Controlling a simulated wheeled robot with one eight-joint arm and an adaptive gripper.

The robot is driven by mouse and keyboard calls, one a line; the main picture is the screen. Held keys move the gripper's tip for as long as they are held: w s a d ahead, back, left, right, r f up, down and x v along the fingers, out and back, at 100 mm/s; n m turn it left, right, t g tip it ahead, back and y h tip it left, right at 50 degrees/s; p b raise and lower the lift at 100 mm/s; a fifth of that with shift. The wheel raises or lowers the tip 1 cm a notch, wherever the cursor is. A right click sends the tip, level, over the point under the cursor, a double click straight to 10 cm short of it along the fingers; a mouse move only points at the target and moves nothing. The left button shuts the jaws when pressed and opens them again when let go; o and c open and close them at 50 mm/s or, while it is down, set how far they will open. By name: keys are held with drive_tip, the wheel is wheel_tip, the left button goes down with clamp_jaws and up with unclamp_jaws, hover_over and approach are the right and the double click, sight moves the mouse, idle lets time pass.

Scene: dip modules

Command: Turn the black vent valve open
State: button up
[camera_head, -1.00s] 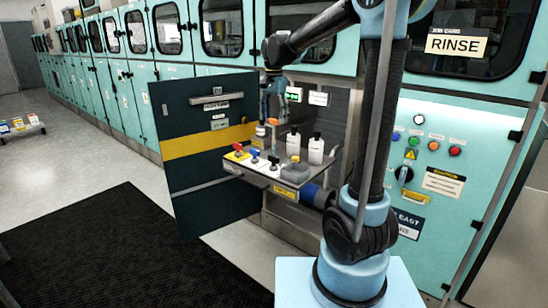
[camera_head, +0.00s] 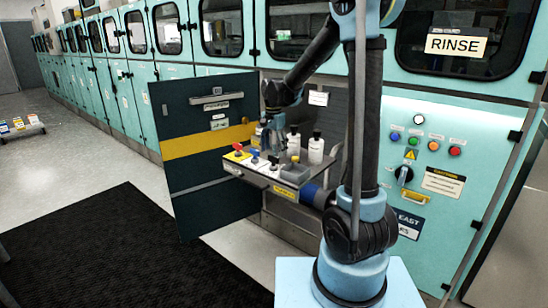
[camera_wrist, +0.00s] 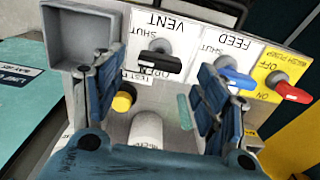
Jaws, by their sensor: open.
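The black vent valve (camera_wrist: 161,63) sits on a white label plate in the wrist view, under upside-down VENT lettering. Its handle lies roughly crosswise in that picture, with SHUT printed above it and OPEN just below. The valve also shows small in the head view (camera_head: 273,159), on the shelf at the open cabinet door. My gripper (camera_wrist: 158,82) is open and empty, with one finger on each side of the handle in the picture and apart from it. In the head view my gripper (camera_head: 271,137) hangs low over the shelf. The gap in height to the handle is unclear.
The blue feed valve (camera_wrist: 236,78) and red wash pump valve (camera_wrist: 290,90) stand to the right in the wrist view. A grey open box (camera_wrist: 82,32) is at upper left. Two white bottles (camera_head: 316,148) stand behind.

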sight(273, 163)
drive_tip(key=shift+f, duration=1.7)
drive_tip(key=c, duration=1)
